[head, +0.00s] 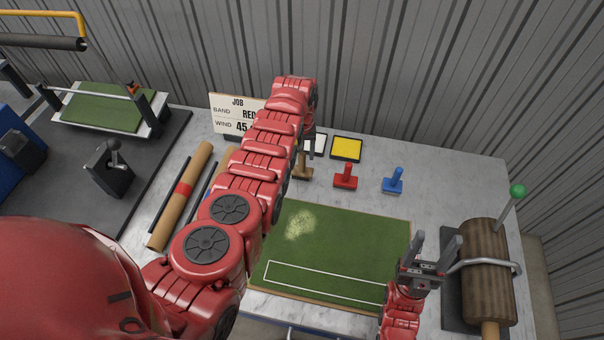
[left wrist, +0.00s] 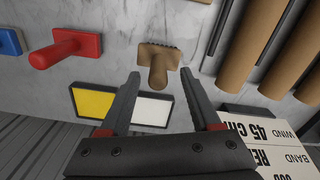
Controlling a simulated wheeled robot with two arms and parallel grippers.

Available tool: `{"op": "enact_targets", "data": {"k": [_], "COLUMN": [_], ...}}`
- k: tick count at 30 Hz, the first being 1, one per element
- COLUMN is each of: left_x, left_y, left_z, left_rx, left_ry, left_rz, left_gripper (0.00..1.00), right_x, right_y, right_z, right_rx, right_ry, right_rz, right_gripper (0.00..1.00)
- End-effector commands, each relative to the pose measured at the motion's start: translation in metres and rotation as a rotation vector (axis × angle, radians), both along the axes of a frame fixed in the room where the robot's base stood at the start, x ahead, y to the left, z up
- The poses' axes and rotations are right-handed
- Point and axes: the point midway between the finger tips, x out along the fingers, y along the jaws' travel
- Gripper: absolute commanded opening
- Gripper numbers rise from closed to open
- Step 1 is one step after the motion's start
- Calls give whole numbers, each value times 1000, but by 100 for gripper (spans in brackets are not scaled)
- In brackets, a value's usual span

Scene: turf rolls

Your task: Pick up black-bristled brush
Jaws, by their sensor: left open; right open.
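The brush with a tan wooden handle and back (left wrist: 158,62) shows a dark bristle edge in the left wrist view. It stands on the grey bench, and in the head view part of it (head: 302,168) shows beside my left arm. My left gripper (left wrist: 158,76) is open, its fingertips on either side of the brush handle in the picture. I cannot tell if they are level with it; nothing is gripped. In the head view my left gripper (head: 311,146) is mostly hidden behind its own arm. My right gripper (head: 437,241) is open and empty over the turf's right edge.
A red tool (head: 345,178) and a blue tool (head: 393,182) stand right of the brush. Yellow (head: 346,148) and white (left wrist: 152,109) pads and the job card (head: 226,113) lie close by. A turf sheet (head: 350,240) fills the front; a brown roller (head: 486,270) is at right.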

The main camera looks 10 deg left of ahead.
Motion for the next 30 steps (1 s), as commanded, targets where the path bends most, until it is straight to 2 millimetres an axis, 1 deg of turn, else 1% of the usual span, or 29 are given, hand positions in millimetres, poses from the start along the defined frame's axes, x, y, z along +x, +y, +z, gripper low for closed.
{"op": "enact_targets", "data": {"k": [10,13,19,20,21,23,24,30], "left_x": [0,1,1,1,1,1,1,0], "left_y": [-2,-2,-2,-2,-2,-2,-2,-2], "left_z": [-49,-53,-50,-50,-50,-50,-50,-50], "left_rx": [-1,0,0,0,0,0,0,0], "left_ry": [2,0,0,0,0,0,0,1], "left_rz": [0,0,0,0,0,0,0,0], "left_gripper": [64,64,64,60,53,42,35,0], "right_x": [0,0,0,0,0,0,0,0], "right_y": [0,0,0,0,0,0,0,0], "right_z": [-47,-51,-48,-48,-48,-48,-48,-48], "right_rx": [0,0,0,0,0,0,0,0], "right_ry": [0,0,0,0,0,0,0,0], "right_rz": [0,0,0,0,0,0,0,0], "right_gripper": [59,59,59,59,59,59,59,59]}}
